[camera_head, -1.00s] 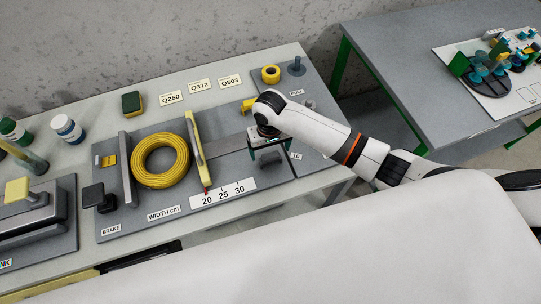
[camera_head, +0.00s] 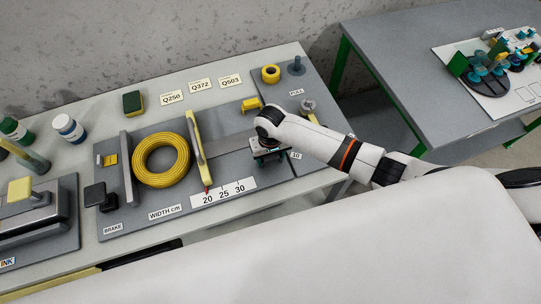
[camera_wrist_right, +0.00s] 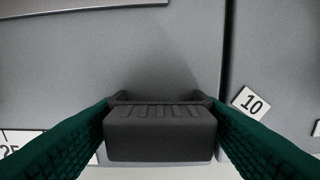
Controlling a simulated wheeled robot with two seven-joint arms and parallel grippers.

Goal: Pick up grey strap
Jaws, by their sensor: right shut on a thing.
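A dark grey ribbed block (camera_wrist_right: 160,135) sits between the two green fingers of my right gripper (camera_wrist_right: 163,103) in the right wrist view, with a finger against each side. In the head view my right gripper (camera_head: 269,155) points down over the grey board, right of the yellow upright bar (camera_head: 195,135), and largely hides the block. I cannot tell whether this block is the strap or a part of it. A flat grey strip (camera_head: 228,144) runs from the yellow bar toward the gripper. My left gripper is not in view.
A yellow cable coil (camera_head: 161,160) lies left of the bar on the grey board (camera_head: 145,213). A second table (camera_head: 400,60) is at right.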

